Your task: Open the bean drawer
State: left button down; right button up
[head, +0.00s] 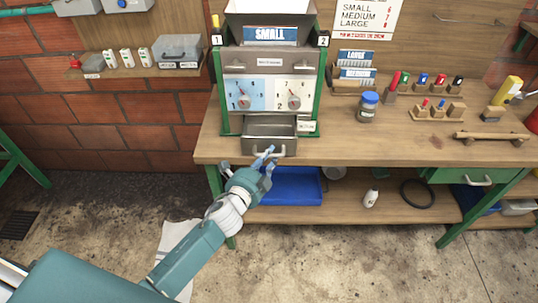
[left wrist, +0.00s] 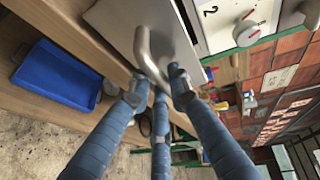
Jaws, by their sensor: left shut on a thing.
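The bean drawer (head: 285,147) is a grey metal drawer at the bottom of the machine with the green frame. It stands partly pulled out, and its open top shows a dark inside. My left gripper (head: 266,158) is shut on the drawer's pale curved handle. In the left wrist view the handle (left wrist: 143,42) runs down between the blue fingers of the gripper (left wrist: 157,88), in front of the grey drawer front (left wrist: 112,22). My right gripper is not in view.
The machine stands on a wooden workbench (head: 420,150). A blue tray (head: 295,188) lies on the shelf below. A blue-lidded jar (head: 367,107) and several coloured markers stand to the right.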

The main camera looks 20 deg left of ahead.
pick_arm(q)
jog(key=c, duration=1.8)
grip_release()
jog(key=shift+c, duration=0.2)
jog(key=shift+o, duration=1.1)
jog(key=v, duration=1.2)
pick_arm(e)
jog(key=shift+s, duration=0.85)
